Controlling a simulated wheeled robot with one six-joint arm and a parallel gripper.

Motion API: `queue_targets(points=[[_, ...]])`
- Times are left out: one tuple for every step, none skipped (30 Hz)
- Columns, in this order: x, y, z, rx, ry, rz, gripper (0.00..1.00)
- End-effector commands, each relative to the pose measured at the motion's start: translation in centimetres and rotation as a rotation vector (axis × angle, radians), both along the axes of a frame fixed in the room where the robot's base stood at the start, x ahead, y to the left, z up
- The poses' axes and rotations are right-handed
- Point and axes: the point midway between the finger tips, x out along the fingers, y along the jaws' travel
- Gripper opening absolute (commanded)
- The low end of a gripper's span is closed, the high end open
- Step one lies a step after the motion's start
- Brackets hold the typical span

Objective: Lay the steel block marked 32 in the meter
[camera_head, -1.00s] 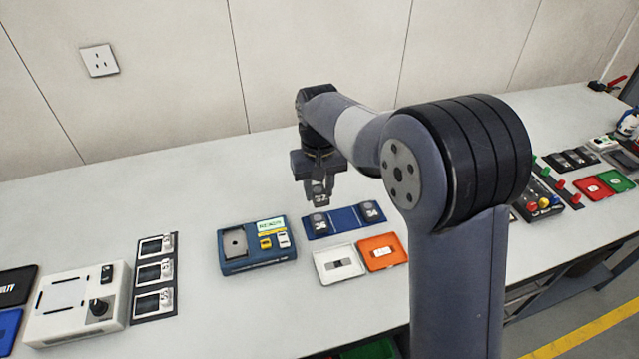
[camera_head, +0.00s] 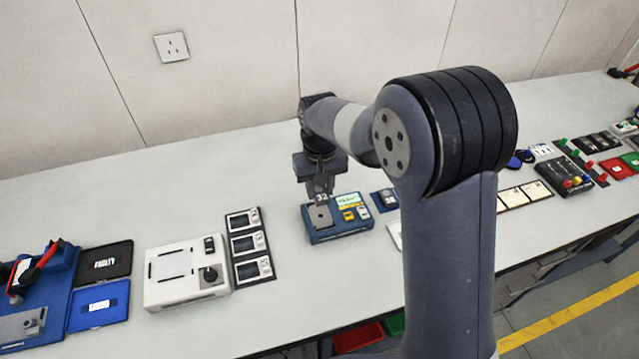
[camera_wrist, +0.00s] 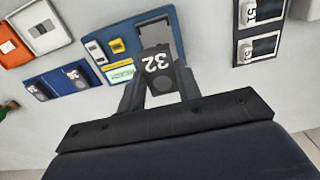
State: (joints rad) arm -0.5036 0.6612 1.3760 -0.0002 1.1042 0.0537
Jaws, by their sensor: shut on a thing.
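My gripper (camera_head: 320,186) is shut on a dark steel block marked 32 (camera_wrist: 158,72). It holds the block upright between its fingers, and the mark also shows in the head view. The meter (camera_head: 352,234) is a blue box with a lit green display, small yellow and white parts and a grey plate (camera_head: 320,216). In the wrist view the meter (camera_wrist: 100,38) lies beyond the block, which overlaps the plate's near end. I cannot tell whether block and plate touch.
A blue tray (camera_wrist: 62,88) with dark marked pieces lies beside the meter, near white (camera_wrist: 36,28) and orange trays. Left of the meter are a dark strip of gauges (camera_head: 238,248) and a white device (camera_head: 190,290). Bare bench lies behind the meter.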

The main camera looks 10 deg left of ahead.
Motion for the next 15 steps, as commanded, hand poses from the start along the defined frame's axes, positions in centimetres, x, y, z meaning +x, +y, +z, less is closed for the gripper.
queue_targets(points=[[0.0,0.0,-0.3,0.000,-0.001,0.000,0.01],[0.0,0.0,-0.4,0.000,-0.001,0.000,0.01],[0.0,0.0,-0.6,0.000,-0.001,0.000,0.01],[0.0,0.0,-0.8,0.000,-0.001,0.000,0.01],[0.0,0.0,-1.0,0.000,-0.001,0.000,0.01],[0.0,0.0,-1.3,0.000,-0.001,0.000,0.01],[0.0,0.0,-1.6,0.000,-0.001,0.000,0.01],[0.0,0.0,-1.8,0.000,-0.001,0.000,0.01],[0.0,0.0,-2.2,0.000,-0.001,0.000,0.01],[0.0,0.0,-2.5,0.000,-0.001,0.000,0.01],[0.0,0.0,-2.8,0.000,-0.001,0.000,0.01],[0.0,0.0,-3.2,0.000,-0.001,0.000,0.01],[0.0,0.0,-3.5,0.000,-0.001,0.000,0.01],[0.0,0.0,-3.8,0.000,0.000,0.000,0.01],[0.0,0.0,-4.2,0.000,0.000,0.000,0.01]])
